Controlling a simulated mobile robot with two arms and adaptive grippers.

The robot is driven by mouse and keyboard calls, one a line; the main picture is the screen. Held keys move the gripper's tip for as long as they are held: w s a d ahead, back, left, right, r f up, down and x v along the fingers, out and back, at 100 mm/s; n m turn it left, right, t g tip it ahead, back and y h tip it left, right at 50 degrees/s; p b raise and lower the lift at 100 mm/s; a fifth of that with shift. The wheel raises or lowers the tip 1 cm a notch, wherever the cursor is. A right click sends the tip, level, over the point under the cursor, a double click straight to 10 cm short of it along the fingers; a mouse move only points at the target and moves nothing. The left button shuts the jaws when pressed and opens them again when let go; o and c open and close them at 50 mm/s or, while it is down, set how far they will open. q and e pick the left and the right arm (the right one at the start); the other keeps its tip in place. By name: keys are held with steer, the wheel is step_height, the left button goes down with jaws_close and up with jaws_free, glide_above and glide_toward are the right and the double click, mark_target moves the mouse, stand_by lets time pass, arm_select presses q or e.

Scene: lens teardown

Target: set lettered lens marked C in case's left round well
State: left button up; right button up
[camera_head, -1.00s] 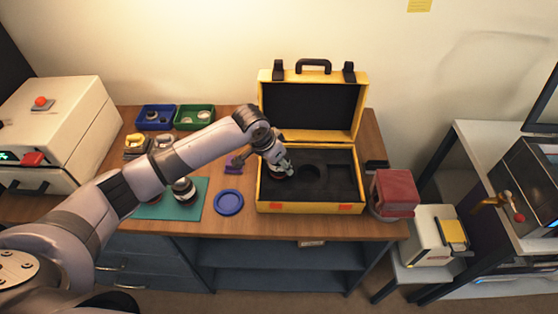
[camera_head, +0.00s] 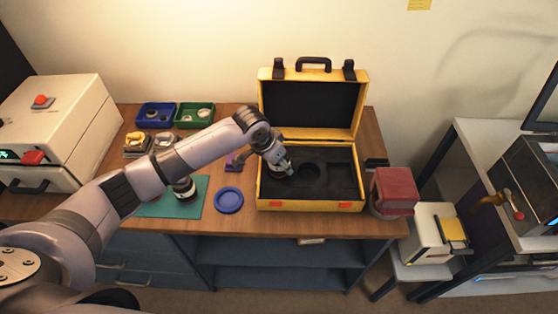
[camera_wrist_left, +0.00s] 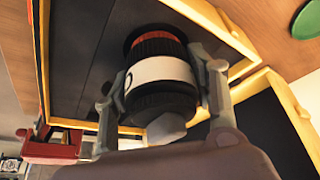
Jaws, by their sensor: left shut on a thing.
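My left gripper (camera_head: 284,170) is over the left part of the open yellow case (camera_head: 306,208). In the left wrist view the gripper (camera_wrist_left: 160,90) is shut on a black lens (camera_wrist_left: 158,47) with a red ring and a white band. Part of a dark letter shows at the band's left edge; I cannot read it fully. In the head view the gripper mostly hides the lens and the left well. A round well (camera_head: 309,172) shows in the middle of the dark foam, right of the gripper. My right gripper is not in view.
The case lid (camera_head: 312,104) stands open behind. A blue round dish (camera_head: 229,200) and a teal mat (camera_head: 187,208) with another lens (camera_head: 184,188) lie to the left. A blue bin (camera_head: 156,116) and a green bin (camera_head: 195,116) stand at the back.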

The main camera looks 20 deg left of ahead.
arm_select(q)
steer(key=shift+f, duration=0.35)
steer(key=o, duration=1.2)
steer(key=shift+o, duration=0.2)
steer(key=shift+f, duration=0.1)
steer(key=o, duration=0.3)
step_height(320, 180, up, 2)
steer(key=shift+r+p, duration=0.1)
steer(key=shift+p, duration=0.9)
step_height(320, 180, up, 7)
steer(key=p, duration=0.8)
